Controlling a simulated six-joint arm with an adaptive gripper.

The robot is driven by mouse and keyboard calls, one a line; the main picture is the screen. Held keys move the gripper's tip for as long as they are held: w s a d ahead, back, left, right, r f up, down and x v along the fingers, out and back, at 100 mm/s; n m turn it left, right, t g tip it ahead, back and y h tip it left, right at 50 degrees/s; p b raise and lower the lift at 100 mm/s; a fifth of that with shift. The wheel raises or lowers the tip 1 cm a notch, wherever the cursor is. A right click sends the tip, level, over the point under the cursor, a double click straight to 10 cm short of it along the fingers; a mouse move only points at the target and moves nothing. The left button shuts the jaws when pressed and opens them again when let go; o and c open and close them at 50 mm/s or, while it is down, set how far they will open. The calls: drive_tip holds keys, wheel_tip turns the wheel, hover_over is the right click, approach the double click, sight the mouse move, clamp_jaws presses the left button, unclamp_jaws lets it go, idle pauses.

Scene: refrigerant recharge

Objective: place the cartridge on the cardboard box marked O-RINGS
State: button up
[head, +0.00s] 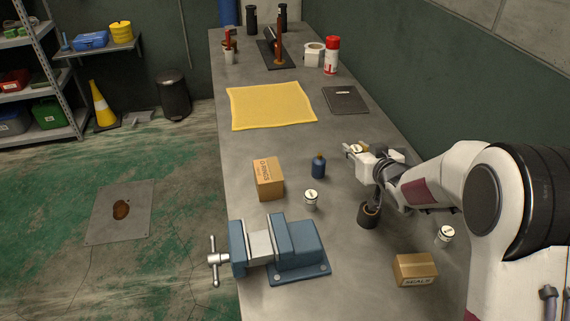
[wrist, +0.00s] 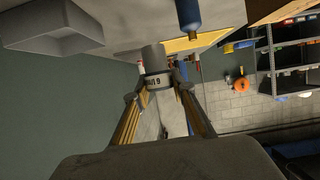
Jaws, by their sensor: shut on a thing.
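My gripper (head: 352,152) is above the right half of the workbench, pointing left and away in the head view. It is shut on a small white cartridge (head: 356,149), mostly hidden there by the fingers. In the wrist view the cartridge (wrist: 155,74) shows as a pale cylinder with a dark-printed label, between the fingertips (wrist: 157,84). The cardboard box marked O-RINGS (head: 268,179) stands on the bench near its left edge, lower left of my gripper in the head view. Its top looks bare.
A blue bottle (head: 318,167) and a white canister (head: 311,199) stand just right of the box. A blue vise (head: 275,247) is in front of it. A dark cup (head: 368,214), another white canister (head: 445,235) and the SEALS box (head: 415,269) lie right. A yellow cloth (head: 271,105) is behind.

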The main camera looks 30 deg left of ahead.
drive_tip(key=s+a+r+n+g+y, duration=0.1)
drive_tip(key=s+a+r, duration=0.1)
drive_tip(key=s+a, duration=0.2)
drive_tip(key=s+a+r+n+g+y, duration=0.1)
drive_tip(key=s+a+r+n+g, duration=0.1)
drive_tip(key=a, duration=0.7)
drive_tip(key=s+a+r+n+g+y, duration=0.1)
drive_tip(key=s+a+r, duration=0.3)
drive_tip(key=s+a, duration=0.2)
drive_tip(key=shift+s+a+n+g, duration=0.15)
drive_tip(key=shift+a+n+g, duration=0.25)
drive_tip(key=shift+a, duration=0.3)
drive_tip(key=shift+f, duration=0.1)
hover_over(268, 170)
drive_tip(key=shift+a+f, duration=0.1)
drive_tip(key=shift+f, duration=3)
drive_tip(key=shift+f, duration=0.1)
drive_tip(key=shift+f, duration=1.75)
drive_tip(key=shift+f, duration=0.15)
